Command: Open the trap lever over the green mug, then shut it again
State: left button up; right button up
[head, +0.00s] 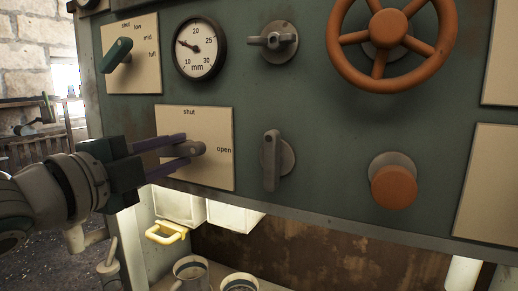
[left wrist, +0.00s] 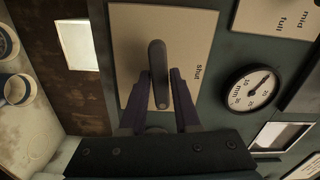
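The trap lever (head: 197,149) sits on a cream plate (head: 215,172) marked "shut" at the top and "open" at the right. In the left wrist view the grey lever (left wrist: 158,75) lies along the line between camera top and bottom, so about level on the panel. My left gripper (head: 172,153) reaches in from the left. Its two fingers straddle the lever, with a gap visible on one side. Two banded mugs (head: 190,270) (head: 239,282) stand below the panel, partly cut off; I cannot tell which is green. My right gripper is out of view.
A dial gauge (head: 199,48), a green selector lever (head: 117,55), a grey lever (head: 271,160), an orange handwheel (head: 388,28) and an orange knob (head: 394,187) stick out of the panel. A yellow handle (head: 166,234) sits below, near white boxes (head: 179,206).

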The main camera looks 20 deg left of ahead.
pick_arm(q)
grip_shut()
dwell(0.3)
jog(key=n+p, duration=0.3)
jog(key=shift+r, duration=0.15)
jog(key=n+p, duration=0.2)
jog(key=n, duration=0.1)
jog(key=shift+n+p, duration=0.35)
jog(key=shift+n, duration=0.05)
jog(key=n+p, duration=0.2)
jog(key=n, duration=0.2)
jog(key=shift+f+n+p, duration=0.15)
jog(key=shift+n+p, duration=0.4)
jog(key=shift+n, duration=0.8)
jog(key=shift+f+n+p, duration=0.1)
jog(key=shift+n+p, duration=0.4)
jog(key=shift+n, duration=0.85)
